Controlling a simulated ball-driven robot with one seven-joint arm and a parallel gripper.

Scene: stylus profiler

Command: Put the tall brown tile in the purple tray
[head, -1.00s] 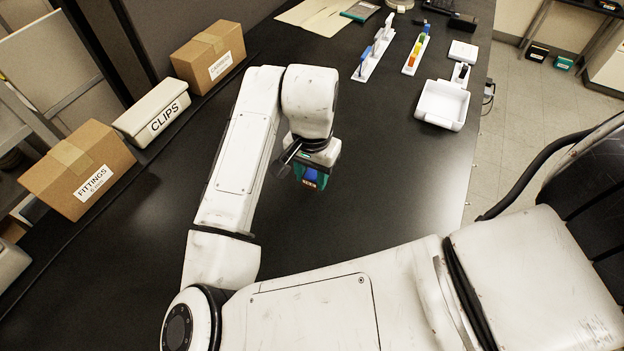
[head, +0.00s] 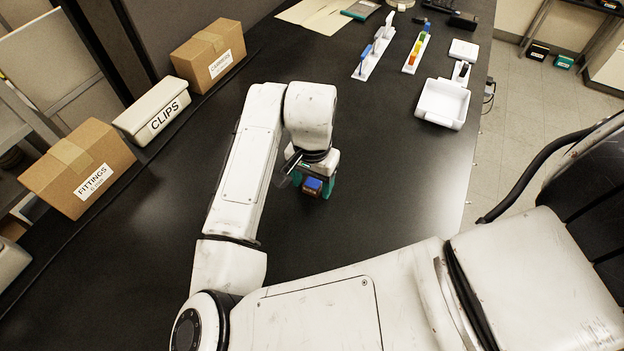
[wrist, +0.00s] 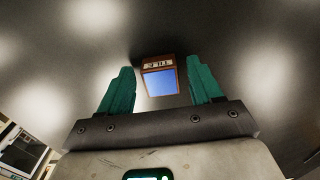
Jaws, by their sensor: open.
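A small brown block with a blue face (head: 312,186) is on the black bench below my wrist. It also shows in the wrist view as a brown piece with a blue panel and pale marks on its edge (wrist: 158,77). My gripper (head: 313,187) has teal fingers, one on each side of this block. In the wrist view the fingers of my gripper (wrist: 158,88) are apart, with gaps beside the block. I cannot tell whether it is the tall brown tile. No purple tray shows; a white tray (head: 424,106) stands at the right bench edge.
White racks with coloured pieces (head: 373,58) (head: 410,68) stand at the back right. A white flat box (head: 463,49) lies behind the tray. Cardboard boxes (head: 80,168) (head: 208,55) and a CLIPS bin (head: 150,110) line the left edge. The middle bench (head: 390,160) is clear.

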